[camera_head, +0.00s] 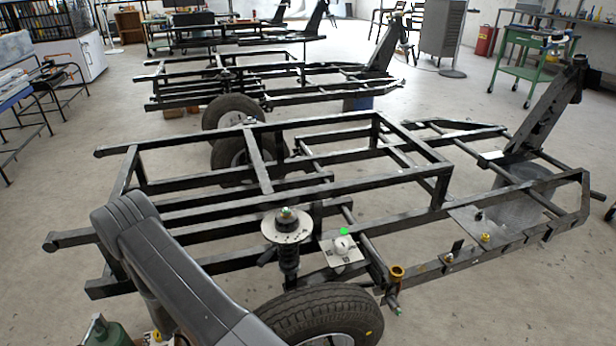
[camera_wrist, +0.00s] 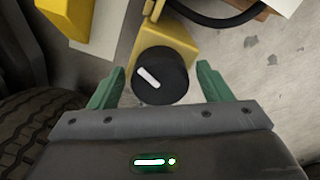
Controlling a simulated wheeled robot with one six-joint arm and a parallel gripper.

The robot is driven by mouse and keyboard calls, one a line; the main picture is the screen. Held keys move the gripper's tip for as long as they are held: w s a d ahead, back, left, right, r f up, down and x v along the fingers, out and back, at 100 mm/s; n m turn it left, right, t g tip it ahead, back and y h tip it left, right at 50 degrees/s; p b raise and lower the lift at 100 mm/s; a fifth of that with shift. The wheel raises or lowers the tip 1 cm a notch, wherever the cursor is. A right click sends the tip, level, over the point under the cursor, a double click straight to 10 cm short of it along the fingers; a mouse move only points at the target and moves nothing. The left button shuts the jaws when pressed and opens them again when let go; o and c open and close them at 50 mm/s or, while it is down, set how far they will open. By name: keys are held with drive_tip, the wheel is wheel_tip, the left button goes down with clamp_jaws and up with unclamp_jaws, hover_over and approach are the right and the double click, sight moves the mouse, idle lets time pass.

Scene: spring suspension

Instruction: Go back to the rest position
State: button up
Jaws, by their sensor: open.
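My gripper (camera_wrist: 160,70) is open in the wrist view, with its two green fingers spread apart. A black round knob (camera_wrist: 160,88) with a white mark shows between the fingers, in front of a yellow block (camera_wrist: 165,37). I cannot tell whether the fingers touch the knob. A spring suspension (camera_head: 288,258) with a pale round top plate stands upright at the near side of the black frame (camera_head: 262,160), behind the tire (camera_head: 325,312).
Tire tread (camera_wrist: 40,130) shows at the left of the wrist view. A light plate with a white knob (camera_head: 342,247) is on the frame, right of the suspension. More frames (camera_head: 280,80) stand behind. A green cart (camera_head: 530,60) stands at the back right. Bare floor lies at the lower right.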

drive_tip(key=n+p, duration=0.2)
drive_tip(key=n, duration=0.2)
drive_tip(key=shift+r+n, duration=0.1)
drive_tip(key=shift+n, duration=0.3)
wheel_tip(320, 180, up, 12)
drive_tip(key=p, duration=0.3)
drive_tip(key=shift+f+p, duration=0.25)
drive_tip(key=shift+p, duration=0.1)
drive_tip(key=shift+d+r+n, duration=0.1)
drive_tip(key=shift+r+n, duration=0.05)
drive_tip(key=shift+n, duration=0.15)
